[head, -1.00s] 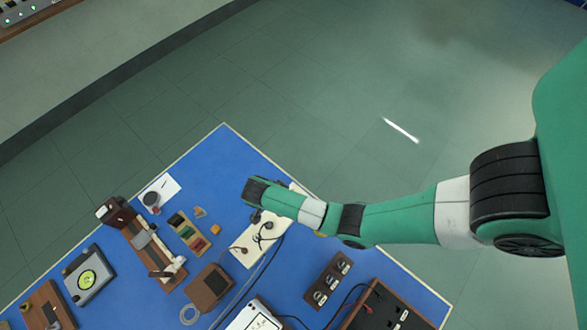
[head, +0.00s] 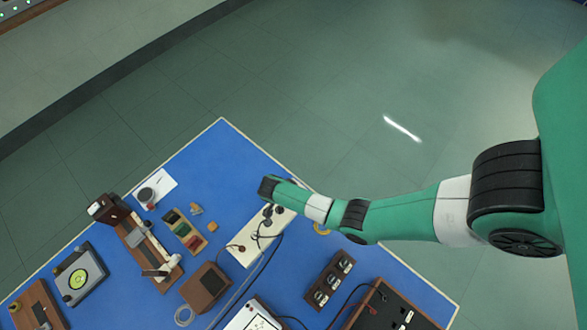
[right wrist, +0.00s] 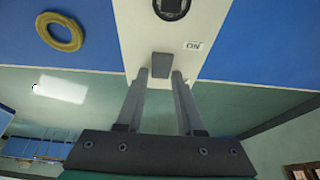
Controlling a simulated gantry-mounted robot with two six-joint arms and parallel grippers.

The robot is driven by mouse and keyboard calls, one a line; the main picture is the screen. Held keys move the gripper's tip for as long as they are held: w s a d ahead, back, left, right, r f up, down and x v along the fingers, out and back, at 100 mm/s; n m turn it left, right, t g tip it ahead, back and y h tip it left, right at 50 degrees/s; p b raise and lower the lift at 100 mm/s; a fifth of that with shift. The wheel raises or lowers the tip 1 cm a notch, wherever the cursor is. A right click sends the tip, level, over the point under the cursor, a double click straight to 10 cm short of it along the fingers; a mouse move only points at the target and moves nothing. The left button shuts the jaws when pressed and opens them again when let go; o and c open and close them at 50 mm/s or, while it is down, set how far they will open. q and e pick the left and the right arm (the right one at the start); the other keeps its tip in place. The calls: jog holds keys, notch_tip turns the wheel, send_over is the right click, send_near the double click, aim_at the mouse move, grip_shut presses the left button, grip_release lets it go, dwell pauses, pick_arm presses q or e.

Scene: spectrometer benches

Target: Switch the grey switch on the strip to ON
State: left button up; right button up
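The white strip (head: 244,257) lies on the blue bench, partly covered by my right arm in the head view. It also shows in the right wrist view (right wrist: 150,20), with a grey switch (right wrist: 161,67) and a printed ON label (right wrist: 194,45) to the right of the switch. My right gripper (right wrist: 161,75) is open, with its fingertips on either side of the grey switch in that view. I cannot tell whether they touch it. In the head view the switch cannot be made out and the right fingertips are hidden. My left gripper is not in view.
Black plugs and cables (head: 268,222) are on the strip. A yellow ring (right wrist: 60,31) lies beside it. A brown box (head: 205,287) and a block with several terminals (head: 328,280) stand nearby. The bench's far corner (head: 224,140) is bare.

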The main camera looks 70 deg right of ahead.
grip_shut()
jog(key=shift+w+a+g+h, duration=0.1)
jog(key=shift+a+g+h, duration=0.15)
jog(key=shift+h, duration=0.25)
jog(key=shift+w+a+f+g+h+b, duration=0.15)
jog(key=shift+g+h+b, duration=0.2)
jog(key=shift+h, duration=0.45)
jog(key=shift+o, duration=2.3)
grip_release()
